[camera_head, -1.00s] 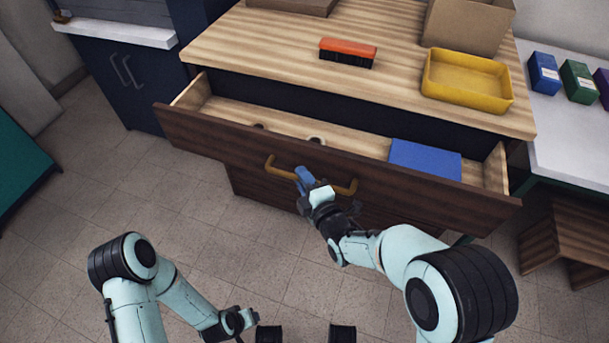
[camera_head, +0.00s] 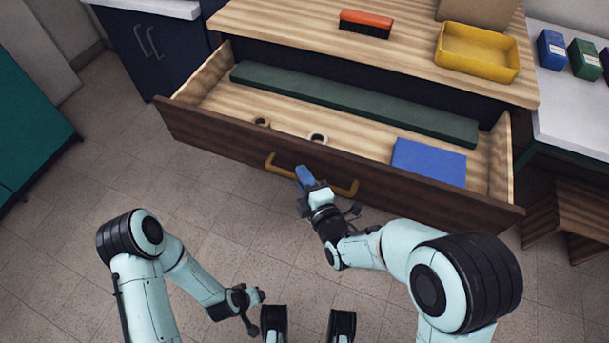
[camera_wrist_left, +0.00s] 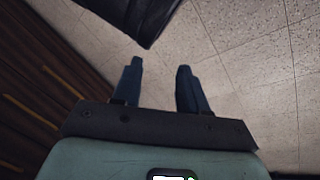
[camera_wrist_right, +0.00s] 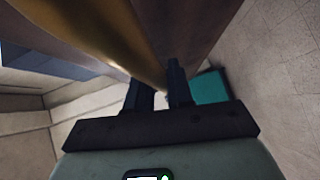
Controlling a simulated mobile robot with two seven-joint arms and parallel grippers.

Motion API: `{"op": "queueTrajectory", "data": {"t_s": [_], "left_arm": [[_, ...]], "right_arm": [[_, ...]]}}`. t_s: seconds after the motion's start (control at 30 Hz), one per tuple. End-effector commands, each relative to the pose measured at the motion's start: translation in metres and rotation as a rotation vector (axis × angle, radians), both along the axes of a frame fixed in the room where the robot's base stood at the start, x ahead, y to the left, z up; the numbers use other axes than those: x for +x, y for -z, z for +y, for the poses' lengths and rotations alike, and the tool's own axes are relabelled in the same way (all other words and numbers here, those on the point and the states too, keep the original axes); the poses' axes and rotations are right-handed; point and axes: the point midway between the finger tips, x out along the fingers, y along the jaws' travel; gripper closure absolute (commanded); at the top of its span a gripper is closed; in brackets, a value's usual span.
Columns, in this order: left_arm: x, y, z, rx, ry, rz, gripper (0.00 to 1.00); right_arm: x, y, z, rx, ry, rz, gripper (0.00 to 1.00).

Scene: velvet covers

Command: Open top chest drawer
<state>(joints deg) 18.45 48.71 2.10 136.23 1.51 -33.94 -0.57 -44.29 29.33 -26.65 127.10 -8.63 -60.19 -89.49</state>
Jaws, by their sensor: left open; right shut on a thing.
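The top chest drawer (camera_head: 340,170) is pulled well out of the wooden chest (camera_head: 300,28), and its inside shows. Its curved brass handle (camera_head: 345,189) is on the dark front panel. My right gripper (camera_head: 304,176) is shut on the handle near its middle; in the right wrist view the brass bar (camera_wrist_right: 125,40) runs up to the fingers (camera_wrist_right: 160,85). My left gripper (camera_head: 258,296) is low over the floor, away from the chest. In the left wrist view its fingers (camera_wrist_left: 158,85) are apart with nothing between them.
On top are an orange brush (camera_head: 366,22) and a yellow tray (camera_head: 477,52). A wooden stool (camera_head: 570,220) stands at right. Floor is clear at left.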

Motion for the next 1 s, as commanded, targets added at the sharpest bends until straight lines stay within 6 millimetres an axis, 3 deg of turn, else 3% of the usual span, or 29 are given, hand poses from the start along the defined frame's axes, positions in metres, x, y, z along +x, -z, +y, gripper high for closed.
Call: {"op": "queueTrajectory", "data": {"t_s": [0.23,0.27,0.3,0.33,0.73,1.0], "left_arm": [[0.0,0.0,0.0,0.0,0.0,0.001,0.57],[0.0,0.0,0.0,0.0,0.0,0.001,0.57],[0.0,0.0,0.0,0.0,0.0,0.001,0.57],[0.0,0.0,0.0,0.0,0.0,0.001,0.57],[-0.002,-0.002,-0.001,-0.002,0.002,0.005,0.57],[-0.015,-0.012,-0.008,-0.019,0.016,0.039,0.57]], "right_arm": [[0.0,0.001,0.0,0.0,0.001,0.001,1.0],[0.0,0.0,0.0,0.0,0.001,0.001,0.75],[0.0,0.0,0.0,0.0,0.001,0.001,0.62],[0.0,0.0,0.0,0.0,0.001,0.001,0.59],[-0.007,-0.001,-0.004,0.0,0.001,0.001,0.59],[-0.056,-0.011,-0.03,0.002,0.003,0.002,0.59]]}}
